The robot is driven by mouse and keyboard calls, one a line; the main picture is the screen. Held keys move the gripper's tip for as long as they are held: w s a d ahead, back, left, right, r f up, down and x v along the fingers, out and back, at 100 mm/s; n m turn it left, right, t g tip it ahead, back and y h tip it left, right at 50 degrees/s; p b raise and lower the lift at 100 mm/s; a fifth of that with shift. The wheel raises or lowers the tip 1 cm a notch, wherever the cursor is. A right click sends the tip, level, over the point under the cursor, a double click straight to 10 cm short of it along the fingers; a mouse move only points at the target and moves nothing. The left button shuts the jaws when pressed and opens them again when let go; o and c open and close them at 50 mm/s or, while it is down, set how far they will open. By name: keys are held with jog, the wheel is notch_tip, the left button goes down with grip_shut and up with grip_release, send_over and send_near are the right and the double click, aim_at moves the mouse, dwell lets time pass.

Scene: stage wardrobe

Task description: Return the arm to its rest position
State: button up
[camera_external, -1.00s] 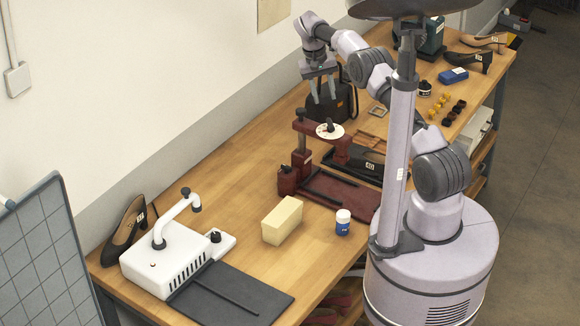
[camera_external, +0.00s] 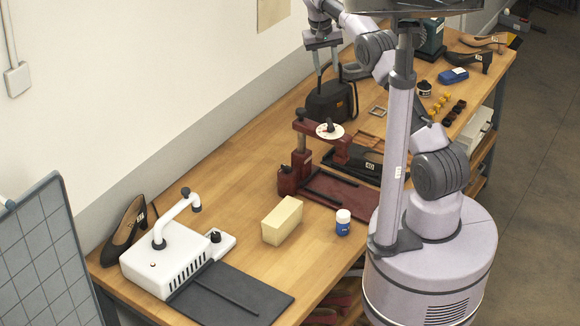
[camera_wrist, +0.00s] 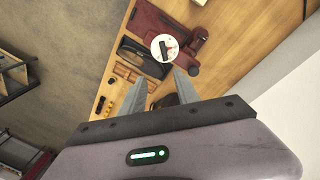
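My gripper (camera_external: 328,68) hangs fingers down above the small black bag (camera_external: 326,106) near the wall side of the workbench. Its two fingers are spread apart with nothing seen between them. In the wrist view my gripper (camera_wrist: 159,84) also shows two separated grey fingers. A dark thing, partly hidden by the gripper body, shows just beyond them there. My arm is raised and bent, reaching from the base over the bench, and its upper part is cut off by the top edge of the external view.
A dark red press (camera_external: 293,178) with a white dial stands mid-bench. A white machine (camera_external: 165,262), a cream block (camera_external: 282,221) and a blue-white jar (camera_external: 343,222) are nearer.

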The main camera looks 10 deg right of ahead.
jog(key=s+d+f+m+t+y+b, duration=0.1)
jog(key=s+d+b, duration=0.3)
jog(key=s+b, duration=0.35)
jog(key=s+d+f+t+y+b, duration=0.1)
jog(key=s+d+b, duration=0.3)
jog(key=s+b, duration=0.3)
jog(key=s+d+f+m+t+y+b, duration=0.1)
jog(key=s+f+b, duration=0.4)
jog(key=s+f, duration=0.4)
jog(key=s+d+f+m+t+b, duration=0.1)
jog(key=s+f+m+t+b, duration=0.1)
jog(key=s+f+b, duration=0.3)
jog(key=s+f, duration=0.4)
jog(key=s, duration=0.5)
jog(key=shift+s+y, duration=0.15)
jog(key=shift+y, duration=0.25)
